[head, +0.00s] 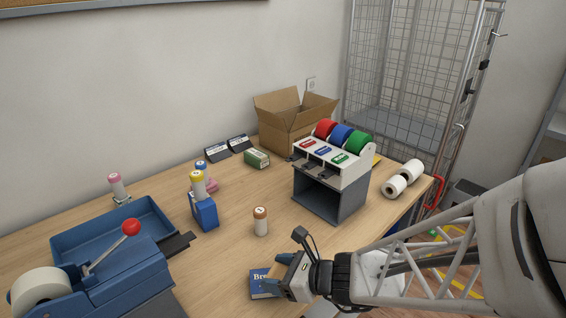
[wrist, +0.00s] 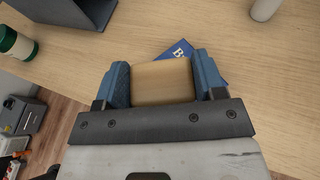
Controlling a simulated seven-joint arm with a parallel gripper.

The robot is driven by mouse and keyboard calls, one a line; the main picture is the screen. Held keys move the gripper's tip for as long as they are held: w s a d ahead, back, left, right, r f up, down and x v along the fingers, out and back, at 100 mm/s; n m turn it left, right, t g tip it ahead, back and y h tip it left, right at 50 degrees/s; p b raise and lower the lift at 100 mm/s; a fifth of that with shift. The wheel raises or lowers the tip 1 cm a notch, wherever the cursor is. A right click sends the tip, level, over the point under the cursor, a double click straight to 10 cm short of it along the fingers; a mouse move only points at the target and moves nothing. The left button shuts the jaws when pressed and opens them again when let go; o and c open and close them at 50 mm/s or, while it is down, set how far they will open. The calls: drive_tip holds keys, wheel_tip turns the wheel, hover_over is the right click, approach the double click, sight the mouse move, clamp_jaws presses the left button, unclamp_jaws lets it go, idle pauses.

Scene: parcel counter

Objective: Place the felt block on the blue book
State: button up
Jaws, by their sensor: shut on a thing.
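My gripper (wrist: 163,82) is shut on a tan, wood-coloured block, which I take to be the felt block (wrist: 162,80); its two blue fingers press on either side of it. The blue book (wrist: 180,48) shows just beyond and to the right of the block, partly hidden by the block and the right finger. In the head view my gripper (head: 278,284) is at the front edge of the table, over or beside the blue book (head: 261,280), and hides part of it. I cannot tell whether the block touches the book.
A white bottle with a brown cap (head: 261,222) stands behind the book. A tape dispenser with coloured rolls (head: 330,185) stands at the back right. A blue tray (head: 105,235) and a blue lever machine (head: 110,275) are at the left. The tabletop between is mostly clear.

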sight(271, 269)
drive_tip(key=shift+w+a+f, duration=0.1)
drive_tip(key=shift+w+a, duration=0.25)
drive_tip(key=shift+w, duration=0.35)
drive_tip(key=shift+w+a+f, duration=0.1)
drive_tip(key=shift+w+a, duration=0.25)
drive_tip(key=shift+w, duration=0.3)
drive_tip(key=shift+w+a, duration=0.35)
drive_tip(key=shift+w, duration=0.35)
drive_tip(key=shift+f, duration=1.75)
drive_tip(key=shift+f, duration=0.15)
drive_tip(key=o, duration=0.9)
drive_tip(key=shift+o, duration=0.2)
drive_tip(key=v, duration=1.2)
